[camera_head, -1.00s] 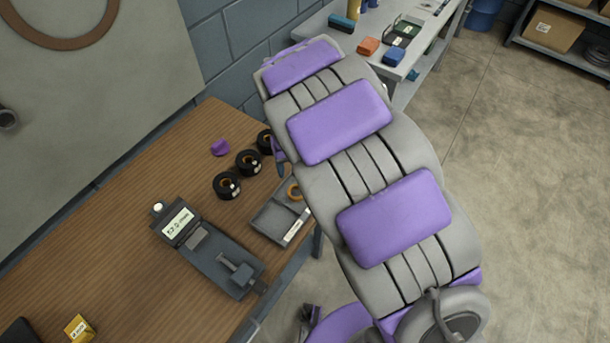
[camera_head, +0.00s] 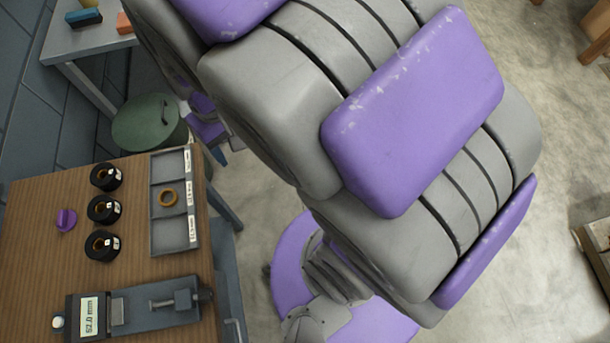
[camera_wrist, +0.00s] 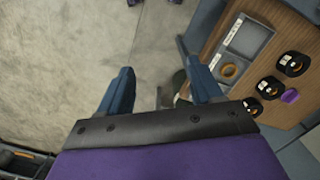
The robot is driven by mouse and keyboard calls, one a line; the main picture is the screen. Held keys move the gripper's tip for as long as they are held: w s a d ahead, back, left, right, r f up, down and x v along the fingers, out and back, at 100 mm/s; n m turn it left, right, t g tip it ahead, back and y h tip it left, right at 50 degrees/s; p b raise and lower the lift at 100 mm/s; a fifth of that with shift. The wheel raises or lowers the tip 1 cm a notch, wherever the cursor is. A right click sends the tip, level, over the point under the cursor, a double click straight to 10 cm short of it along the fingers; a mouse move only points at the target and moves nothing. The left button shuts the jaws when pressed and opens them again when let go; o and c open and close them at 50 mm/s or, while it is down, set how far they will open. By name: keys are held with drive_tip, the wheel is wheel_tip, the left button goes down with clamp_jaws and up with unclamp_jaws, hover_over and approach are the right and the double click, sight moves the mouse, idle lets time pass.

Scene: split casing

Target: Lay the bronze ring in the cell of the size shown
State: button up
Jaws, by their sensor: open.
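The cells on either side look empty. White labels run along the tray's right edge, too small to read surely. A dark measuring gauge (camera_head: 140,306) lies nearer, its display seeming to read 52.0 mm. My gripper (camera_wrist: 160,70) is open and empty, its blue fingers apart over bare floor, with the tray off to the right in the wrist view. It does not show in the head view.
Three black rolls with brass-coloured centres (camera_head: 104,209) stand left of the tray, beside a small purple piece (camera_head: 66,220). A green round-topped bin (camera_head: 148,122) stands behind the table. A second table (camera_head: 65,42) is at the back left.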

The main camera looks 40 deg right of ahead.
drive_tip(key=s+d, duration=0.3)
drive_tip(key=s, duration=0.4)
drive_tip(key=s+d+r+m, duration=0.1)
drive_tip(key=s+d, duration=0.2)
drive_tip(key=s, duration=0.4)
drive_tip(key=shift+s+r+m+g, duration=0.25)
drive_tip(key=shift+s+m+g, duration=0.05)
drive_tip(key=shift+s+g, duration=0.1)
drive_tip(key=shift+c, duration=0.2)
